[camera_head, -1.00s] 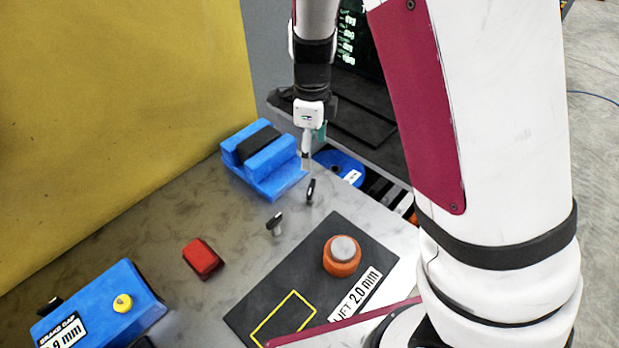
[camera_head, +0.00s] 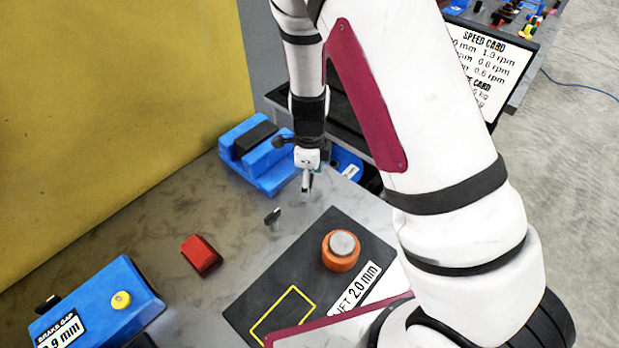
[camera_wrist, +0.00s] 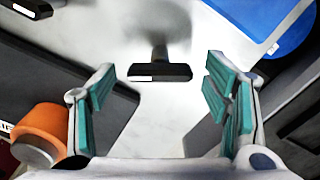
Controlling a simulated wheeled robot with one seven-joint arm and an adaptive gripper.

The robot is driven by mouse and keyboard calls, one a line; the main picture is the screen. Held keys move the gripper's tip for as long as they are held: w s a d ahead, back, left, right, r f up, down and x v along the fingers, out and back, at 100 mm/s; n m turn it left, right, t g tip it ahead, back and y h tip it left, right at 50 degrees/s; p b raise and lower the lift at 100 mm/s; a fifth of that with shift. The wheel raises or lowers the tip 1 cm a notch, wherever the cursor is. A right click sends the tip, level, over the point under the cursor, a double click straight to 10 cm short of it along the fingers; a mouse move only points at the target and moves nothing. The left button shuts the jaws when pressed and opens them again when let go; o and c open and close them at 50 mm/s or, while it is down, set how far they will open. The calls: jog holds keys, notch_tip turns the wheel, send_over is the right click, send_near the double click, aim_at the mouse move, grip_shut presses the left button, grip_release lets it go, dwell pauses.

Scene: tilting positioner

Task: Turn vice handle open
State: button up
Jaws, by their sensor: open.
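The blue vice (camera_head: 258,178) with a black block in its slot stands at the back of the table in the head view. Two small black T-shaped handles rise from the table in front of it. The left handle (camera_head: 272,216) stands clear of my gripper. The right handle shows in the wrist view (camera_wrist: 158,73), its bar lying crosswise in the gap between my fingers. My gripper (camera_head: 306,188) is open, pointing down over this handle and hiding most of it in the head view. In the wrist view my gripper (camera_wrist: 160,90) has teal pads on both sides of the bar, apart from it.
An orange knob with a grey top (camera_head: 341,252) stands on a dark mat (camera_head: 262,290) near my arm. A red block (camera_head: 200,253) and a blue brake box (camera_head: 95,300) are to the left. A yellow wall (camera_head: 110,110) bounds the left. Bare table lies between.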

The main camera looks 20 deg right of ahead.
jog(key=shift+c, duration=0.2)
jog(key=c, duration=1.1)
